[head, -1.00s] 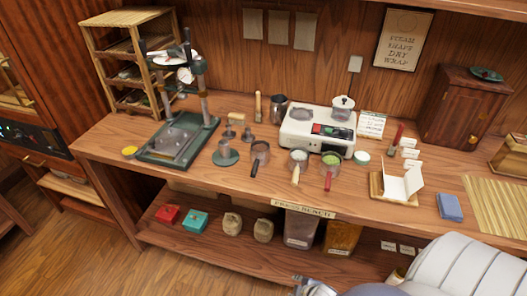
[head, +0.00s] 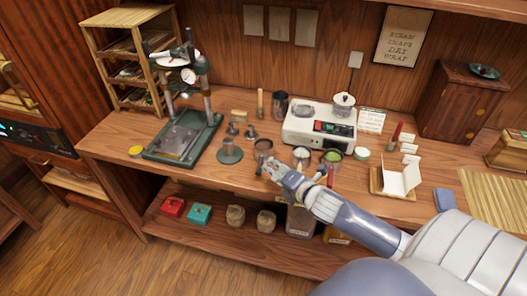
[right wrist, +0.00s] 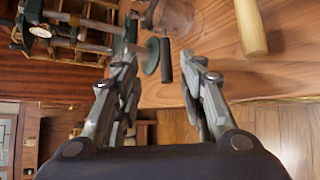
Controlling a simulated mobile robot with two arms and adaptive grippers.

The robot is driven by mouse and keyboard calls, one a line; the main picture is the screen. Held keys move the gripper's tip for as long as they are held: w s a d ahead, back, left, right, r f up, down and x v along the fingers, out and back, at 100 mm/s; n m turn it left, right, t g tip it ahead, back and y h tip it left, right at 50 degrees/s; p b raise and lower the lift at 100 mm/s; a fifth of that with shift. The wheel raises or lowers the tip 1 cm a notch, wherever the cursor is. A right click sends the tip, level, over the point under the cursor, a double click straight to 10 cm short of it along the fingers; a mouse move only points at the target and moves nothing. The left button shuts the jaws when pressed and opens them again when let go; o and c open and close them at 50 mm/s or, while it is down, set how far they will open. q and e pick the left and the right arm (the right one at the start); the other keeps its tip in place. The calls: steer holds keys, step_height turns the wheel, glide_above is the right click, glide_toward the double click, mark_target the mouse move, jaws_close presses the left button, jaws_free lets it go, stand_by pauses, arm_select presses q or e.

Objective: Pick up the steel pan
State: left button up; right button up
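Three small round pans stand in a row at the front of the bench. The steel pan (head: 263,144) with a black handle is the leftmost. To its right are a pan with pale contents (head: 301,154) and one with green contents (head: 333,157). My right gripper (head: 271,168) is just in front of the steel pan, covering its handle in the head view. In the right wrist view, my right gripper (right wrist: 164,62) is open, with the black handle (right wrist: 166,62) between and beyond its fingertips, apparently untouched. My left gripper is not in view.
A wooden handle (right wrist: 250,27) lies close on the right in the right wrist view. A green press (head: 183,138) and a round green stand (head: 229,153) are to the left. A white machine (head: 318,127) stands behind the pans. The bench's front edge is close below.

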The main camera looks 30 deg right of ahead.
mark_target(262, 160)
steer(key=x, duration=0.3)
steer(key=shift+f+p+x, duration=0.25)
steer(key=shift+p+x, duration=0.15)
steer(key=shift+x, duration=1)
steer(key=shift+f+p+x, duration=0.25)
steer(key=shift+p+x, duration=0.1)
steer(key=shift+x, duration=1.05)
steer(key=shift+s+a, duration=0.1)
steer(key=shift+s, duration=0.1)
steer(key=shift+c, duration=0.6)
jaws_close()
steer(key=shift+r, duration=0.1)
